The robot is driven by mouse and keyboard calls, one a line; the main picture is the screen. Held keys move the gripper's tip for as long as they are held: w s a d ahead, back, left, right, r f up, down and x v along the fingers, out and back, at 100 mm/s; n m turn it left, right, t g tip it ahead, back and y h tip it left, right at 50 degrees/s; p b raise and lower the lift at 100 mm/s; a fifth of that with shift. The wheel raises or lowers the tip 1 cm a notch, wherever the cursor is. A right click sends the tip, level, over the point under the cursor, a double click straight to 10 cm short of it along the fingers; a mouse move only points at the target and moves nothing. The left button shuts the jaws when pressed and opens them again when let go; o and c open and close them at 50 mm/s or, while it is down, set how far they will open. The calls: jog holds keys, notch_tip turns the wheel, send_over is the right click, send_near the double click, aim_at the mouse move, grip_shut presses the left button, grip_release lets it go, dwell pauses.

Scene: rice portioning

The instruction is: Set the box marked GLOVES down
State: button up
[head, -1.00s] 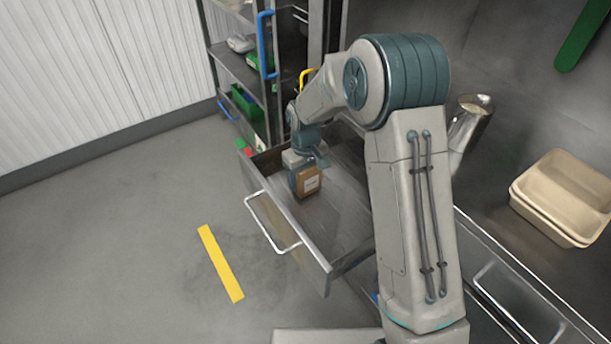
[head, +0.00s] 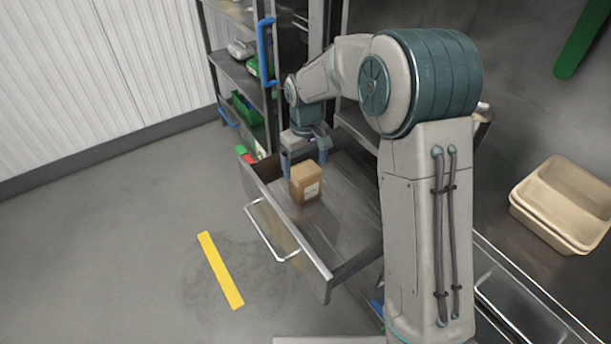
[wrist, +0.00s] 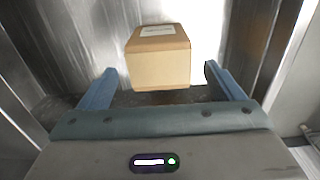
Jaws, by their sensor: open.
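A small brown cardboard box (head: 306,183) with a white label stands in the open metal drawer (head: 345,225) in the head view. The label is too small to read. In the wrist view the box (wrist: 158,62) stands upright just beyond my gripper (wrist: 155,82), with its label on top. My gripper (head: 303,168) is open, its two blue fingers apart and clear of the box. In the head view it is at the back of the box.
A shelf rack (head: 240,70) with a blue handle and several items stands behind the drawer. Stacked beige trays (head: 560,200) sit on the counter at right. The drawer floor in front of the box is clear. A yellow strip (head: 220,270) marks the floor.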

notch_tip(320, 180, up, 4)
jog(key=shift+f, duration=0.1)
jog(key=shift+s+d+r, duration=0.15)
jog(key=shift+d+r, duration=0.05)
jog(key=shift+r, duration=0.05)
jog(key=s+d+r+m+t, duration=0.1)
jog(key=s+d+r+m, duration=0.15)
jog(key=s+d, duration=0.3)
jog(key=s+d+r+m, duration=0.1)
jog(key=s+d+r, duration=0.3)
jog(key=s, duration=0.3)
jog(key=s+d+m+t, duration=0.1)
jog(key=s+d+m, duration=0.2)
jog(key=s, duration=0.9)
jog(key=d, duration=0.2)
jog(key=shift+s+d+f+t, duration=0.3)
jog(key=shift+d+f, duration=0.05)
jog(key=shift+d, duration=0.05)
jog(key=shift+m, duration=0.25)
